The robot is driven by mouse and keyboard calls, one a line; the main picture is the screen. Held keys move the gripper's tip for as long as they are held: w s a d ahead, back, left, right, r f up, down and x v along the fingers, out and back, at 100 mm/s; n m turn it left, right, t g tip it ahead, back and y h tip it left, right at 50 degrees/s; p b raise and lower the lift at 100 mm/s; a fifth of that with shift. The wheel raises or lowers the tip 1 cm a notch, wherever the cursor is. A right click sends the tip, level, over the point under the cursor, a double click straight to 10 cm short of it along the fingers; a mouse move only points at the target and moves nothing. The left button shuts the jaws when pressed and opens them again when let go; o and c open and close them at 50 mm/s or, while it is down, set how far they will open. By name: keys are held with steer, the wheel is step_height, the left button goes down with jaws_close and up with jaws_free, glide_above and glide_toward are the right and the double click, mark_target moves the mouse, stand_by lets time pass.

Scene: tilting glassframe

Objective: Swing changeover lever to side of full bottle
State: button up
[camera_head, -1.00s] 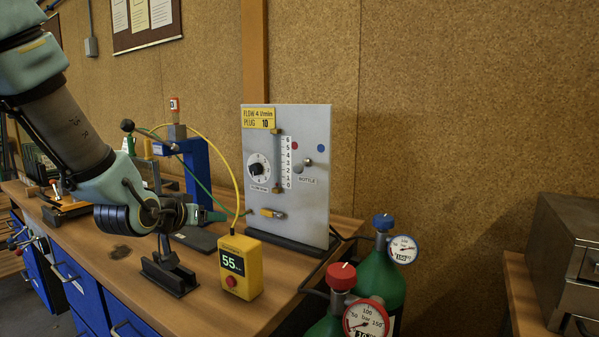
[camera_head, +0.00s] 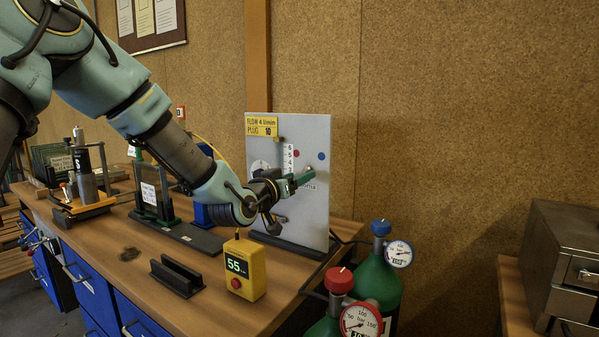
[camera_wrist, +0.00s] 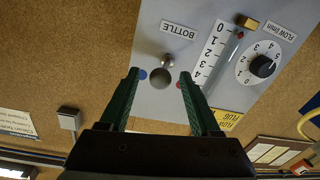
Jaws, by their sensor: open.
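The grey panel (camera_head: 318,215) stands upright on the bench, with a red dot (camera_head: 296,153) and a blue dot (camera_head: 321,156). My gripper (camera_wrist: 159,74) is open around the knob. A red-capped bottle (camera_head: 325,328) and a blue-capped bottle (camera_head: 376,282) stand at right. Their gauge needles are too small to read.
A yellow meter (camera_head: 244,268) showing 55 stands at the bench front, with an empty black cradle (camera_head: 176,277) to its left. A metal box (camera_head: 567,262) is at far right. The wall (camera_head: 450,120) is close behind the panel.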

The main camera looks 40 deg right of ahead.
steer(key=shift+w+d, duration=0.25)
steer(key=shift+d, duration=0.4)
jaws_close()
stand_by(1.0)
